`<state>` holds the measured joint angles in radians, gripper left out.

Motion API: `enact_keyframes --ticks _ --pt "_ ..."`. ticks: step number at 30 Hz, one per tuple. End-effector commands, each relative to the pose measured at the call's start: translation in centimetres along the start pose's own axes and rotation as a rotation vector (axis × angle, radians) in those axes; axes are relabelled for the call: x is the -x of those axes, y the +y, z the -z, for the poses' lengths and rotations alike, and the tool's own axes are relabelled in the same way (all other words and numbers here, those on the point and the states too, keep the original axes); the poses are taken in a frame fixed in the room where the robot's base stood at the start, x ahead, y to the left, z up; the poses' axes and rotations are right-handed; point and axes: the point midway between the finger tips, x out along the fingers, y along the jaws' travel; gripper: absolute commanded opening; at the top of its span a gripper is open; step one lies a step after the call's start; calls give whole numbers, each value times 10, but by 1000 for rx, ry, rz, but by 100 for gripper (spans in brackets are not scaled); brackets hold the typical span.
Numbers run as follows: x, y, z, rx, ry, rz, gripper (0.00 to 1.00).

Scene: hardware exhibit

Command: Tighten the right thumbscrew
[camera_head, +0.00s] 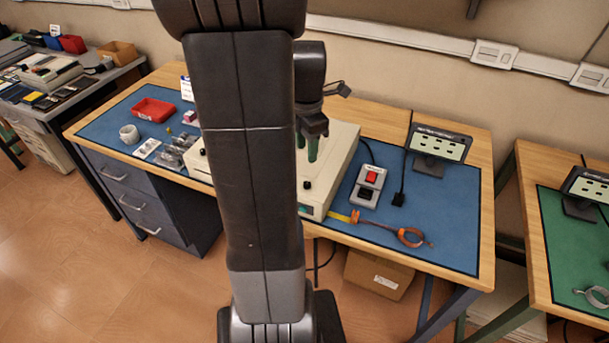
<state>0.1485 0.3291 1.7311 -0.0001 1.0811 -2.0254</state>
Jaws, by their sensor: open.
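A beige instrument case (342,150) stands on the blue mat of the middle bench, its centre hidden behind my arm. A small dark knob (307,185) shows near the case's front right corner and looks like the right thumbscrew; how far it is screwed in cannot be seen. Another small dark knob (202,151) shows on the case's left part. My gripper (307,151) points down over the case's right half, behind and above the right knob, apart from it in the picture. Its green fingers are open, with nothing visible between them; the left finger is partly hidden by my arm.
A switch box with a red button (368,185), an orange-handled tool (410,237) and a display stand (437,148) are right of the case. A red tray (153,110), a white mug (129,134) and small parts lie left.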

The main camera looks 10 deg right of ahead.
Motion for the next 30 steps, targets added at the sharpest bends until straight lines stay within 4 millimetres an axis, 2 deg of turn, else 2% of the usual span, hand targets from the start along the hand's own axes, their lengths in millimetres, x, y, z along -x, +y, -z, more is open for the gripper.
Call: enact_keyframes --ticks 9,15,21,30 --pt "-69 -2 1 -2 3 7 40" --pt "-99 -1 1 -2 2 4 40" --pt "-114 0 0 -2 1 1 40" --pt "-116 0 0 -3 0 0 40"
